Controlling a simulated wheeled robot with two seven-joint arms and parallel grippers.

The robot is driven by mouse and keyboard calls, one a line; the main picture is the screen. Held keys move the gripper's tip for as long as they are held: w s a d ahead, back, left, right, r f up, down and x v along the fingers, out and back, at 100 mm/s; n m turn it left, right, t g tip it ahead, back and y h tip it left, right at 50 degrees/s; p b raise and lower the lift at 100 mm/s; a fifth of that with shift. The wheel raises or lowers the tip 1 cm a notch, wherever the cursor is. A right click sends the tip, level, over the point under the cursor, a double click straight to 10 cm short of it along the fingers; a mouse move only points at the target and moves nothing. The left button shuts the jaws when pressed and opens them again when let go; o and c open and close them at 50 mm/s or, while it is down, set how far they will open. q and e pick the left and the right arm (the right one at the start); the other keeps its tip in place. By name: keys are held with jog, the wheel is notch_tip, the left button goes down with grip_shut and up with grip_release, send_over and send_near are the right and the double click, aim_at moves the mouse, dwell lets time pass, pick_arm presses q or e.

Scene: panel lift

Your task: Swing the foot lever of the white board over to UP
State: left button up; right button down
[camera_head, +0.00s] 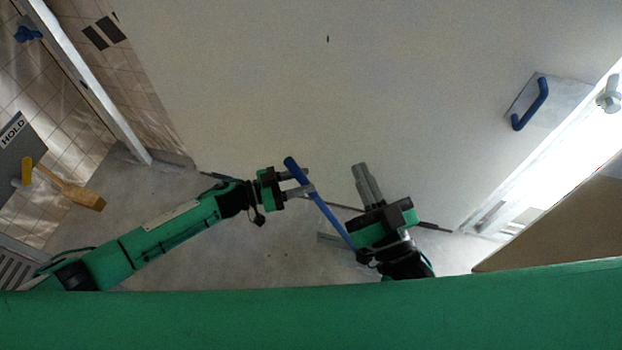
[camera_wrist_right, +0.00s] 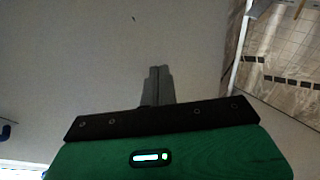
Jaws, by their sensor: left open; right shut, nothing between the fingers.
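The white board (camera_head: 330,90) is a large pale panel that fills the upper middle of the head view; it also fills much of the right wrist view (camera_wrist_right: 90,60). A blue bar (camera_head: 325,211), seemingly the foot lever, slants from upper left to lower right near the board's bottom edge. Its lower end is hidden by my right gripper. My left gripper (camera_head: 307,180) is open, with its fingers at the bar's upper end; I cannot tell if they touch it. My right gripper (camera_head: 361,168) is shut and empty, just right of the bar, and shows in the right wrist view (camera_wrist_right: 155,70). No UP mark is legible.
A grey plate marked HOLD (camera_head: 20,145), with a yellow knob (camera_head: 27,170) and a wooden handle (camera_head: 80,192), is at the left. A blue handle (camera_head: 531,104) is on the board's right. A tan surface (camera_head: 560,225) stands at lower right. Grey floor (camera_head: 270,255) shows between my arms.

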pick_arm(q)
jog(key=shift+x, duration=1.45)
pick_arm(e)
jog(key=shift+d+r+t, duration=0.2)
jog(key=shift+r+t, duration=0.15)
jog(key=shift+r, duration=0.25)
jog(key=shift+d+r+t, duration=0.15)
jog(key=shift+r+t, duration=0.2)
jog(key=shift+r, duration=0.2)
pick_arm(q)
jog(key=shift+c, duration=0.5)
grip_shut()
